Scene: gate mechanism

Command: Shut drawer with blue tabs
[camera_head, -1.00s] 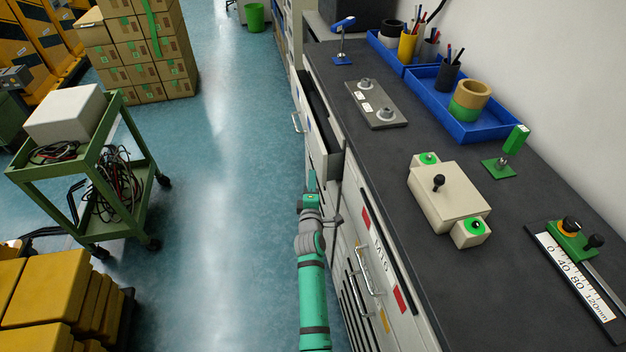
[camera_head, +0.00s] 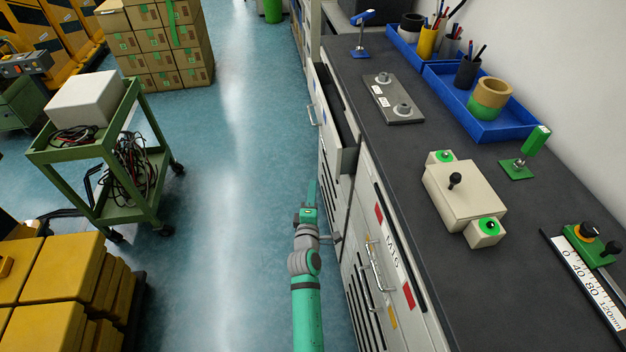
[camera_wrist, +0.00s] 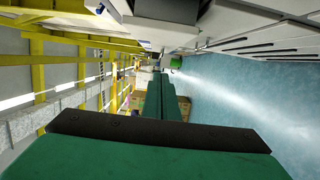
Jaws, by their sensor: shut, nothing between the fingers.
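A drawer (camera_head: 324,124) stands pulled out from the bench front, left of the worktop, with its dark inside showing. Its front carries a metal handle (camera_head: 312,116); any blue tabs on it are too small to make out for sure. My gripper (camera_head: 312,188) is shut and empty. It is in front of the bench, just left of and nearer than the open drawer, with a visible gap in the picture. In the wrist view my green fingers (camera_wrist: 163,98) lie together, pointing along the aisle, with cabinet fronts at the upper right.
A nearer drawer front with red tabs (camera_head: 408,295) and a metal handle (camera_head: 374,266) is beside my arm. A green cart (camera_head: 108,165) and yellow blocks (camera_head: 60,275) stand left. The blue floor between is clear. The worktop (camera_head: 450,255) holds devices and blue trays.

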